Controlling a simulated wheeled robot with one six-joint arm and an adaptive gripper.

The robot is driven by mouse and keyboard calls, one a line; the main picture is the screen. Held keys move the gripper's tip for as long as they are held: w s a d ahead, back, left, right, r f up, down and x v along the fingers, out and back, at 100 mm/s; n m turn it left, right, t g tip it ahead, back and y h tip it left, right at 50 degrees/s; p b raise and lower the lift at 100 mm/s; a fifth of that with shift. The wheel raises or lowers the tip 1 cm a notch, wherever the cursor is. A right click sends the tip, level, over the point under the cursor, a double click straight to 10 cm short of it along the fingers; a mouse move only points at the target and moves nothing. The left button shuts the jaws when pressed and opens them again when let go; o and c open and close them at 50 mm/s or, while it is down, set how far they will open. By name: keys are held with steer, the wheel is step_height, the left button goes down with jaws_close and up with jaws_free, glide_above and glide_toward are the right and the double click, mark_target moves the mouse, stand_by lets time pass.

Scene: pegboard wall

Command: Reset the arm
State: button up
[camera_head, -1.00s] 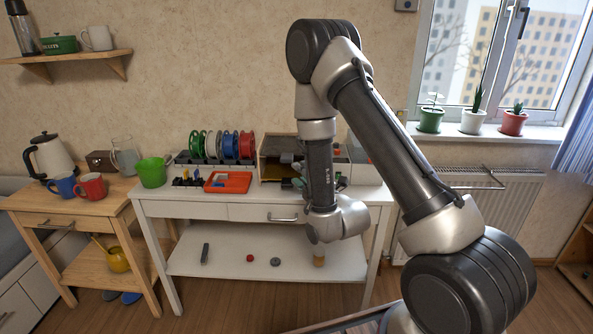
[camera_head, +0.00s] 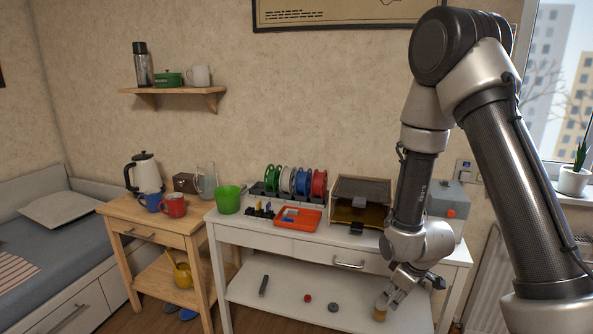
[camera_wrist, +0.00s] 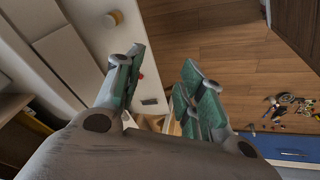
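My gripper (camera_head: 408,284) hangs below my wrist at the right front of the white workbench (camera_head: 262,238). It points down in the head view, near the height of the bench's lower shelf. In the wrist view, my gripper (camera_wrist: 160,78) has its green-padded fingers spread apart. Nothing is held between them, and wooden floor and part of the furniture show past them. My arm is bent, with its elbow high at the upper right of the head view. It covers part of the bench's right end.
The benchtop holds a green cup (camera_head: 228,200), several spools (camera_head: 303,182), an orange tray (camera_head: 297,219) and an open-fronted box (camera_head: 345,213). A wooden cylinder (camera_head: 380,311) stands on the lower shelf near my gripper.

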steer(key=s+d+r+m, duration=0.3)
steer(key=s+r, duration=0.3)
steer(key=r, duration=0.5)
steer(key=s+d+r+m, duration=0.2)
steer(key=s+r, duration=0.5)
steer(key=r, duration=0.4)
steer(key=s+d+r+m, duration=0.3)
steer(key=s+r, duration=0.4)
steer(key=r, duration=0.4)
steer(key=shift+d+r+m+t+h, duration=0.3)
steer(key=shift+d+h, duration=0.1)
